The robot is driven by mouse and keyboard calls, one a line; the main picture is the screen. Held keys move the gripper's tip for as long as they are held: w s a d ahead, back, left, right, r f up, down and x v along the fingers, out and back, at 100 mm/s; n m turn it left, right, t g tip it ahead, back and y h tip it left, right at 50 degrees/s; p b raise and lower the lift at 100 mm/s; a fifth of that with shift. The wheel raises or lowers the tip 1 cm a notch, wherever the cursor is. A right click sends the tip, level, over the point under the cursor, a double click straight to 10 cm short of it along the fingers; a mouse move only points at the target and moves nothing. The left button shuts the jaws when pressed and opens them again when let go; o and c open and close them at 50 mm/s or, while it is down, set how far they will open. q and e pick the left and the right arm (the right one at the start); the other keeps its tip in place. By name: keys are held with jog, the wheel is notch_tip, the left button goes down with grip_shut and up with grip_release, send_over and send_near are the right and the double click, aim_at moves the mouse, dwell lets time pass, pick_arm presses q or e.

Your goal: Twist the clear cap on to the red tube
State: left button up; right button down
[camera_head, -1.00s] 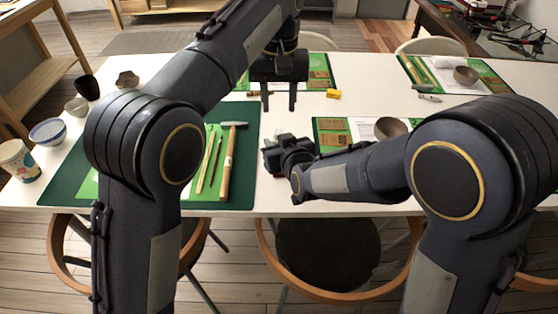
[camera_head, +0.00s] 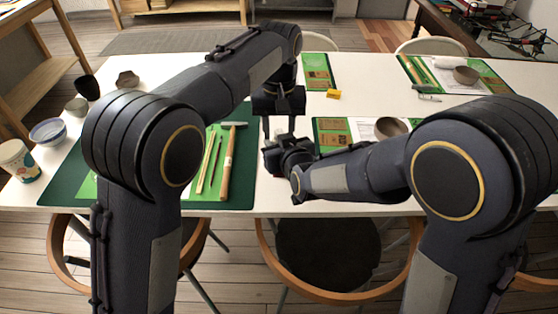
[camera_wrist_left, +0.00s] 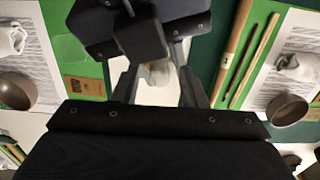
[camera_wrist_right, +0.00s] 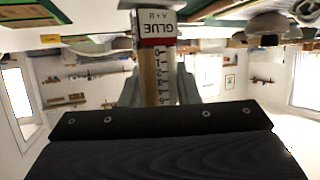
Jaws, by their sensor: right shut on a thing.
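The red tube (camera_wrist_right: 158,28) stands between the fingers of my right gripper (camera_wrist_right: 159,88) in the right wrist view.
A dark green mat (camera_head: 62,186) with wooden-handled tools lies left of the grippers. Green kit mats with bowls and papers lie behind and right. Several cups and bowls stand at the table's left end.

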pick_arm(q)
grip_shut()
jog(key=shift+m, duration=0.5)
jog(key=shift+o, duration=0.4)
grip_release()
notch_tip(320, 180, up, 12)
